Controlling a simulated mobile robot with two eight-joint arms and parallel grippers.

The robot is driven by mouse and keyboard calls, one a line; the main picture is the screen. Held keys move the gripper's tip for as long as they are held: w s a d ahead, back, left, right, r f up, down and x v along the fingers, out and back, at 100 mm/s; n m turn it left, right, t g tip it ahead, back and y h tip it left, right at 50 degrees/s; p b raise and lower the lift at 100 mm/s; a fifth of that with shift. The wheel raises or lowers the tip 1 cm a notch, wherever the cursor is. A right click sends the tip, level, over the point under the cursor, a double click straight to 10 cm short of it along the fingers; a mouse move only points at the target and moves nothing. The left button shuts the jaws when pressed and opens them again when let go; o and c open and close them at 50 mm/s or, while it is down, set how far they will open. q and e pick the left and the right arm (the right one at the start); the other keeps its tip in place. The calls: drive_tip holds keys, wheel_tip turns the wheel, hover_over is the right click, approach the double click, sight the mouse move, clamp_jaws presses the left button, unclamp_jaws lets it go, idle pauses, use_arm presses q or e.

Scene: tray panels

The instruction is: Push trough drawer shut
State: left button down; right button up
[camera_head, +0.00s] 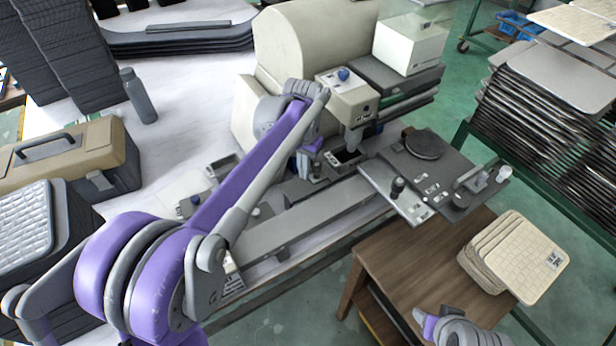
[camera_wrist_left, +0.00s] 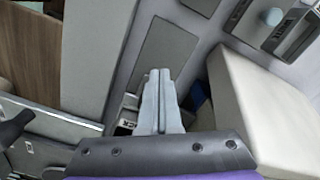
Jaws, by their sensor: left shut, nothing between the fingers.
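A long grey trough-like part (camera_head: 305,215) runs along the front of the beige machine (camera_head: 315,45). Beside its upper end, a small open compartment with a dark inside (camera_head: 347,157) sits under the machine's head. I cannot tell for sure which of these is the trough drawer, or how far it stands out. My left gripper (camera_head: 312,172) points down by the machine, partly hidden by its own arm. In the left wrist view its fingers (camera_wrist_left: 158,88) are together and empty, in front of a grey flat panel (camera_wrist_left: 168,50). Contact cannot be made out.
A dark plate with a round disc (camera_head: 425,145) lies right of the machine. A wooden table (camera_head: 400,260) with stacked cream panels (camera_head: 520,255) stands at the lower right. A toolbox (camera_head: 75,155) and grey bottle (camera_head: 138,95) stand left. The white tabletop between is fairly clear.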

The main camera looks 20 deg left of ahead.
use_arm(q)
wheel_tip(320, 180, up, 6)
drive_tip(key=p, duration=0.3)
drive_tip(key=shift+w+f, duration=0.1)
drive_tip(key=shift+f, duration=0.05)
drive_tip(key=shift+f, duration=0.1)
idle(0.3)
